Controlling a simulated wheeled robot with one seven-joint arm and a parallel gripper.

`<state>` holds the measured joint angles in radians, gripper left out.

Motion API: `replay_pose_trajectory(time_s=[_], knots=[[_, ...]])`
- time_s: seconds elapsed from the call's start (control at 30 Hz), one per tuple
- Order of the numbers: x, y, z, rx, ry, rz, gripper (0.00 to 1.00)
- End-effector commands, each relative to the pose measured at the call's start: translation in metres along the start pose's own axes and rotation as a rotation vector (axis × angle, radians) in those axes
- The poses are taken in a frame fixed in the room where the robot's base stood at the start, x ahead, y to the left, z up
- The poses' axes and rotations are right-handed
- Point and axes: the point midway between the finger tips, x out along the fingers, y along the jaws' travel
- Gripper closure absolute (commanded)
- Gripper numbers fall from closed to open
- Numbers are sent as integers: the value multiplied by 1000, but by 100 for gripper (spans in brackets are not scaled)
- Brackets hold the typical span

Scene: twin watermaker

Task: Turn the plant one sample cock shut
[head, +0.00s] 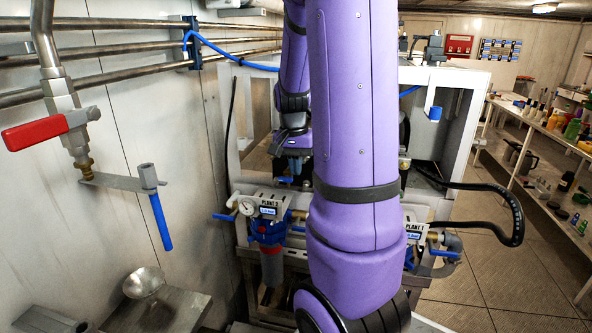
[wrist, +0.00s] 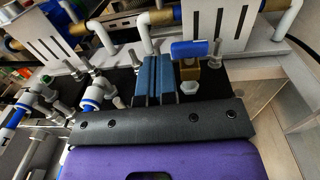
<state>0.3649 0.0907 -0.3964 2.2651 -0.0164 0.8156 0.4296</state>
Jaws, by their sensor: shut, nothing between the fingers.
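In the wrist view a small cock with a blue lever handle (wrist: 190,49) and a brass body (wrist: 190,73) stands just right of my fingertips. The lever lies crosswise in the picture. No label shows there, so I cannot tell which plant it belongs to. My gripper (wrist: 154,62) is shut and empty, its blue fingers together and apart from the lever. In the head view my gripper (head: 293,172) hangs over the rack, left of my purple arm. The plant one label (head: 414,229) shows at right; my arm hides much of the rack around it.
The plant two panel (head: 268,207) with a gauge and blue-topped filter stands left of my arm. A black hose (head: 515,205) loops at right. Grey fittings (wrist: 92,96) crowd left of my fingers.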

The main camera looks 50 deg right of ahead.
Motion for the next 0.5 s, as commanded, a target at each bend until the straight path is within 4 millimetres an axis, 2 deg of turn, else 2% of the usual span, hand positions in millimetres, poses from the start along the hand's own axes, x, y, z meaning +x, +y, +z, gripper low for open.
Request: replay_pose_trajectory(time_s=[0.17, 0.5], knots=[[-20, 0, 0, -1, 3, -2, 100], [-82, 0, 0, -1, 3, -2, 100]])
